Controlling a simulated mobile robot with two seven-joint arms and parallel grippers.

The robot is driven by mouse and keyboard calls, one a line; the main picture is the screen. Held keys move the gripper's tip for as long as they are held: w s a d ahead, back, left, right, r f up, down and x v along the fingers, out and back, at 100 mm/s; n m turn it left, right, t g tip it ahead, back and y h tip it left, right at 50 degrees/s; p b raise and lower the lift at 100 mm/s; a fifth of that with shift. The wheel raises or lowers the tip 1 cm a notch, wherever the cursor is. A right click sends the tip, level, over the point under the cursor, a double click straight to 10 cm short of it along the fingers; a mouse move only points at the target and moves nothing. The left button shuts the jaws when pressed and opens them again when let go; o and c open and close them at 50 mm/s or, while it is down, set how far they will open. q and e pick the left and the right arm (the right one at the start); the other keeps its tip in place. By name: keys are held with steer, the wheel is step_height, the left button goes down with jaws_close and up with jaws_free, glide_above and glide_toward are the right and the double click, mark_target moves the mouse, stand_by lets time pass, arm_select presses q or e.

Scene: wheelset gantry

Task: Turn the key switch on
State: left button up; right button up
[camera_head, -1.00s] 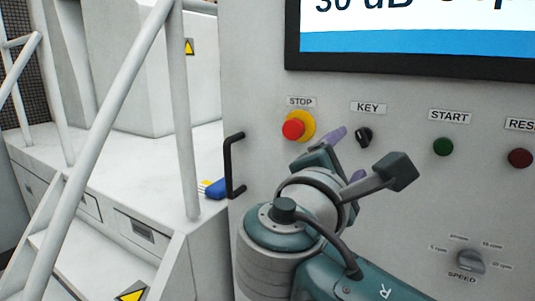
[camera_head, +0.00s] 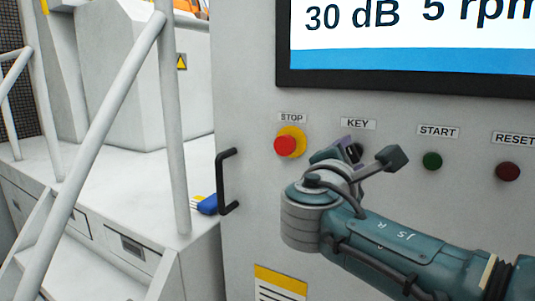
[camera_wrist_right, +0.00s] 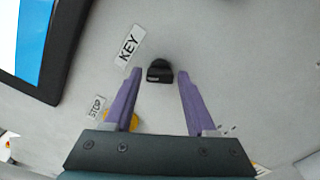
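The black key switch (camera_head: 354,151) sits on the grey panel under the KEY label (camera_head: 358,124), partly hidden by my right gripper in the head view. In the right wrist view the key switch (camera_wrist_right: 160,71) lies just beyond and between the purple fingertips. My right gripper (camera_wrist_right: 157,75) is open, one finger on each side of the knob line, with gaps showing on both sides. In the head view my right gripper (camera_head: 345,151) is right at the knob, and contact cannot be told. My left gripper is not in view.
A red STOP button (camera_head: 286,145) with a yellow collar is left of the key. A green START button (camera_head: 432,160) and a dark red RESET button (camera_head: 508,171) are to the right. A screen (camera_head: 410,48) is above. A black handle (camera_head: 226,182) and white railing stand left.

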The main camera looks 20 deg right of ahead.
jaws_close()
